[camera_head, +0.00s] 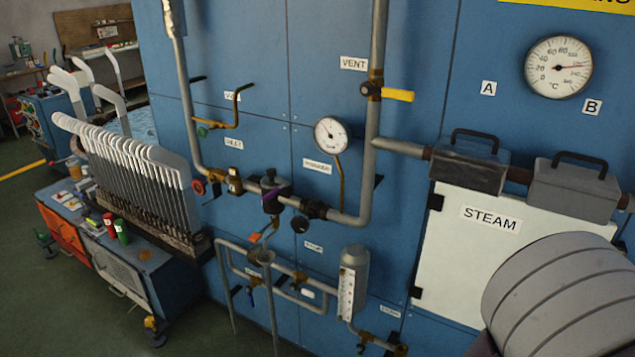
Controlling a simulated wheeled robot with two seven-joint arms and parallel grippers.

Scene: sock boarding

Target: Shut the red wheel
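The red wheel (198,187) is a small round handwheel on the blue machine front, left of centre. It sits at the lower bend of the grey pipe (187,110), just left of a brass valve body (235,181). It is small in the picture, so I cannot tell how far it is turned.
A rack of upright grey-white boards (135,165) on a blue cart stands close left of the wheel. A yellow lever (397,95), a small pressure gauge (331,134), a dark-handled valve (271,199) and a sight glass (347,290) project from the panel.

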